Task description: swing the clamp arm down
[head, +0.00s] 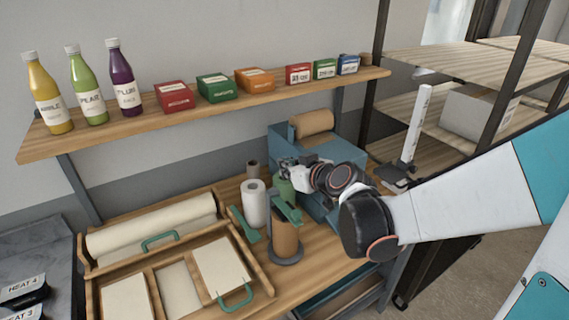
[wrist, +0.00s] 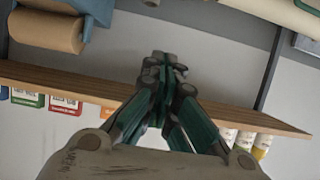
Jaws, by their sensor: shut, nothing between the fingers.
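A green bar (head: 286,209) lies across the top of a brown roll (head: 286,238), which stands upright on a round dark base. I take this bar to be the clamp arm, but its hinge is hidden. A second green piece (head: 243,224) slants just left of the roll. My gripper (head: 284,162) is above and behind the brown roll, in front of the blue dispenser. In the wrist view my gripper (wrist: 163,65) has its fingers together and holds nothing. I cannot tell from the head view whether it touches the green bar.
The blue dispenser (head: 345,150) with a brown paper roll stands close by my gripper. A white roll (head: 255,204) stands left of the green bar. A wooden tray (head: 155,295) fills the front left. The wall shelf (head: 215,112) with bottles and boxes runs above.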

